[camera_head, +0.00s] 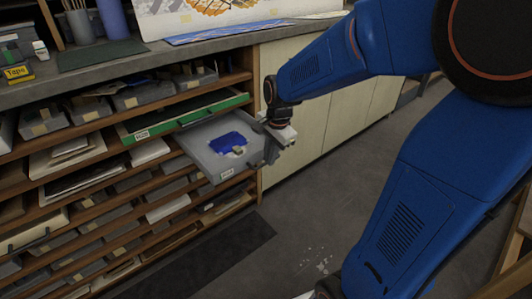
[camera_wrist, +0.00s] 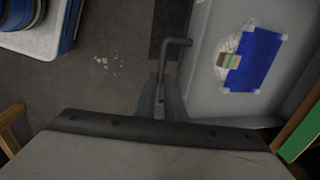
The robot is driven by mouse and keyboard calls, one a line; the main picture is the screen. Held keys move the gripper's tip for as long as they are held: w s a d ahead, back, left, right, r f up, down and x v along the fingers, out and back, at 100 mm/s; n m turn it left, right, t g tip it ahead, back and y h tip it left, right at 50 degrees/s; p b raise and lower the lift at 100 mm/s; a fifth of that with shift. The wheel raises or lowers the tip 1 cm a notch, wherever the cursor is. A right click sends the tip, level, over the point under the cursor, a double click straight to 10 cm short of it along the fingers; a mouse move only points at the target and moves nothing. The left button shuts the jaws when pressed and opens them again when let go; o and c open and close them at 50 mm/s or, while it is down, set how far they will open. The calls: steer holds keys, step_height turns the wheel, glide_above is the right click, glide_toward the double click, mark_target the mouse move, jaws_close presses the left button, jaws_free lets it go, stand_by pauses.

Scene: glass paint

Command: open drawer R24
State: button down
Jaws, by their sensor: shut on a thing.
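A grey drawer (camera_head: 207,158) is pulled well out of the wooden rack, with a blue piece (camera_head: 228,142) and a small pale item lying inside. The label on its front is too small to read, so I cannot confirm that it is R24. My gripper (camera_head: 271,152) is at the drawer's front, near its right end, and is shut on the drawer handle. In the wrist view the fingers (camera_wrist: 164,92) close around the dark bent handle (camera_wrist: 176,43), beside the grey drawer wall. The grip itself is partly hidden in the head view.
A green-fronted drawer (camera_head: 185,116) sits just above, slightly out. Several trays and papers fill the other shelves. The worktop (camera_head: 130,65) holds pots and a yellow tape box (camera_head: 18,72). Pale cabinet doors (camera_head: 345,110) stand to the right. A dark mat (camera_head: 205,258) lies on open floor.

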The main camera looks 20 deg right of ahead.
steer(key=shift+s, duration=0.15)
steer(key=c, duration=1.8)
jaws_free()
steer(key=shift+c, duration=0.2)
steer(key=s+d+r, duration=0.1)
steer(key=s+r, duration=0.2)
steer(key=r, duration=1.4)
steer(key=shift+s, duration=0.1)
steer(key=s+f+n+t, duration=0.1)
steer(key=s+f+n, duration=0.3)
steer(key=s+n, duration=0.3)
steer(key=s+d+f+n+t, duration=0.1)
steer(key=s+f+n, duration=0.4)
steer(key=s, duration=0.8)
steer(key=shift+d+n+t+h, duration=0.3)
steer(key=shift+n+t, duration=0.1)
steer(key=shift+n, duration=0.8)
